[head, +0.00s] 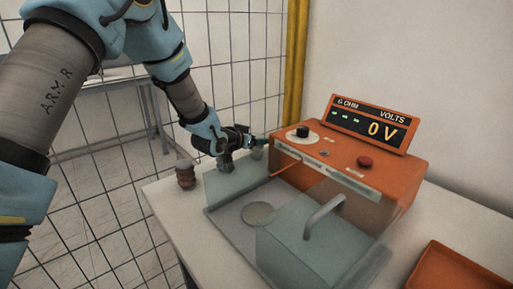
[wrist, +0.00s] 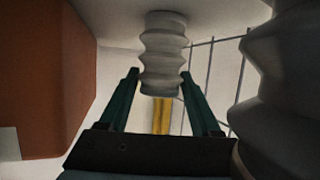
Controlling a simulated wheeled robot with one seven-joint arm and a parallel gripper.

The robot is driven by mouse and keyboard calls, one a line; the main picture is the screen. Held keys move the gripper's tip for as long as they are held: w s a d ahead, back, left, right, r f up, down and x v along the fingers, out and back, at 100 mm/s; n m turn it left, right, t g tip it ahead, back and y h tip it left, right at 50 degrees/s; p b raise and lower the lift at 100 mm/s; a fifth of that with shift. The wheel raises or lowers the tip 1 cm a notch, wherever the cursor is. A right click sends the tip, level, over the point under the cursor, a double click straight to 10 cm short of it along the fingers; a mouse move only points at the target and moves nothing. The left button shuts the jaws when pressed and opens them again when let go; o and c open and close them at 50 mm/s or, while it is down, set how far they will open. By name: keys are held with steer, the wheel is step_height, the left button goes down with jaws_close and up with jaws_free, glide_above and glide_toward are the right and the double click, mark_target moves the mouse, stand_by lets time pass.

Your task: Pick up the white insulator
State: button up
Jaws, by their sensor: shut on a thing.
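The white insulator (wrist: 163,55) is ribbed and pale. In the wrist view it stands between the two green fingers of my gripper (wrist: 163,88), with its far end against the pale surface at the top of the picture. My gripper is shut on it. In the head view my gripper (head: 259,140) is at the back of the table, left of the orange tester.
A larger grey ribbed insulator (wrist: 282,75) stands close on the right in the wrist view. A brown insulator (head: 185,174) stands at the table's left edge. The orange tester (head: 345,150) reads 0 V; its grey tray (head: 225,222) holds a round disc. An orange tray (head: 455,275) lies front right.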

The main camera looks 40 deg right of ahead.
jaws_close()
stand_by(0.3)
